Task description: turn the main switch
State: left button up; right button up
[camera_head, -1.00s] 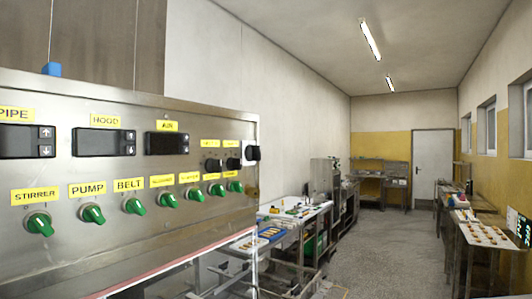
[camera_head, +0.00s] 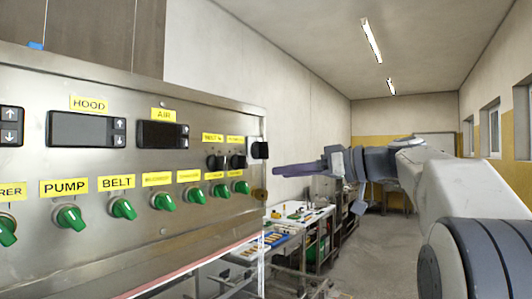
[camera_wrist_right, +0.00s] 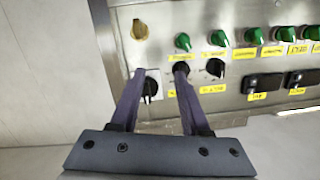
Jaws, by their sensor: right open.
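A black rotary switch (camera_head: 260,150) on a pale plate sits at the right end of the steel control panel (camera_head: 150,90). I take it as the main switch; no label for it is readable. In the right wrist view the black switch (camera_wrist_right: 150,87) appears between the finger lines, nearer the left finger. My right gripper (camera_head: 280,171) is open, just right of the panel's end and slightly below the switch. Its two purple fingers (camera_wrist_right: 159,70) also show in the right wrist view, apart, with nothing clamped. Whether they touch the panel is unclear. My left gripper is not in view.
Two more black knobs (camera_head: 226,161) sit left of the switch. A dull yellow knob (camera_head: 260,195) is below it. A row of green knobs (camera_head: 122,208) runs along the panel under displays. A worktable (camera_head: 297,222) stands behind; the aisle floor (camera_head: 375,250) is clear.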

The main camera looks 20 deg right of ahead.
jog(key=n+t, duration=0.1)
jog(key=t, duration=0.1)
send_near(268, 149)
jog(key=d, duration=0.1)
jog(key=p+x, duration=0.2)
jog(key=x, duration=0.2)
jog(key=p+x, duration=0.2)
jog(key=x, duration=0.2)
jog(key=shift+s+a+r+p, duration=0.1)
jog(key=shift+a+r+p, duration=0.1)
jog(key=shift+a+p, duration=0.15)
jog(key=shift+w+a+f, duration=0.15)
jog(key=shift+w+a, duration=0.2)
jog(key=shift+w, duration=0.05)
grip_shut()
